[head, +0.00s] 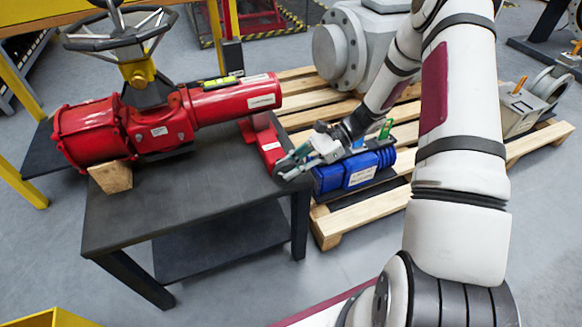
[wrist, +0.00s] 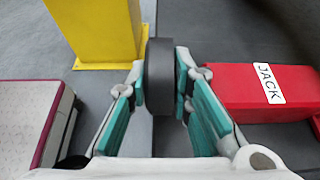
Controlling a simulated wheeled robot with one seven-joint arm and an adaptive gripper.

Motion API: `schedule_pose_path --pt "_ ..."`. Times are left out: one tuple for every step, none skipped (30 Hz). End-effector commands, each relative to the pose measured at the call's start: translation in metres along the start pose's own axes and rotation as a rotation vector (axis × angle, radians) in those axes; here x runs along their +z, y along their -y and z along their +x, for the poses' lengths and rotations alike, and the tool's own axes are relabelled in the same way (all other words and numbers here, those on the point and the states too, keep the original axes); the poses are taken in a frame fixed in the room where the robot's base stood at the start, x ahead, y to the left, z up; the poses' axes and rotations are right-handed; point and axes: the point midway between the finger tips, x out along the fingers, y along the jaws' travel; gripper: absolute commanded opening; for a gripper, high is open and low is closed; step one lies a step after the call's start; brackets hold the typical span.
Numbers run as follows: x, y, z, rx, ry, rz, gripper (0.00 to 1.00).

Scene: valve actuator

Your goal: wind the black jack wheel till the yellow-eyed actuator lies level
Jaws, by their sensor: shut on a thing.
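The red actuator (head: 150,130) lies on the dark table (head: 190,190) in the head view. The red jack (head: 264,141), marked JACK in the wrist view (wrist: 262,92), stands under the cylinder's right part. My gripper (head: 292,163) is at the jack's right side. In the wrist view its teal pads are shut on the black jack wheel (wrist: 160,75), seen edge-on.
A spoked handwheel (head: 118,38) rises above the actuator. A blue cylinder (head: 352,172) lies on a wooden pallet (head: 345,220) right of my gripper. A grey flanged valve (head: 345,45) stands behind. A yellow post (wrist: 95,30) is near the wheel in the wrist view.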

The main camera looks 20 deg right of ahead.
Motion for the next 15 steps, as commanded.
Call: schedule_pose_path --pt "0.0011 0.0006 0.0004 0.000 0.002 -0.001 0.00" --pt "0.0012 0.0006 0.0005 0.000 0.002 -0.001 0.00" --pt "0.0011 0.0006 0.0005 0.000 0.002 -0.001 0.00" --pt "0.0011 0.0006 0.0005 0.000 0.002 -0.001 0.00" --pt "0.0011 0.0006 0.0005 0.000 0.002 -0.001 0.00" --pt "0.0012 0.0006 0.0005 0.000 0.002 -0.001 0.00" --pt "0.0011 0.0006 0.0005 0.000 0.002 -0.001 0.00" --pt "0.0011 0.0006 0.0005 0.000 0.002 -0.001 0.00" --pt "0.0011 0.0006 0.0005 0.000 0.002 -0.001 0.00" --pt "0.0011 0.0006 0.0005 0.000 0.002 -0.001 0.00" --pt "0.0011 0.0006 0.0006 0.000 0.002 -0.001 0.00" --pt "0.0011 0.0006 0.0006 0.000 0.002 -0.001 0.00" --pt "0.0011 0.0006 0.0006 0.000 0.002 -0.001 0.00" --pt "0.0011 0.0006 0.0006 0.000 0.002 -0.001 0.00" --pt "0.0011 0.0006 0.0006 0.000 0.002 -0.001 0.27"
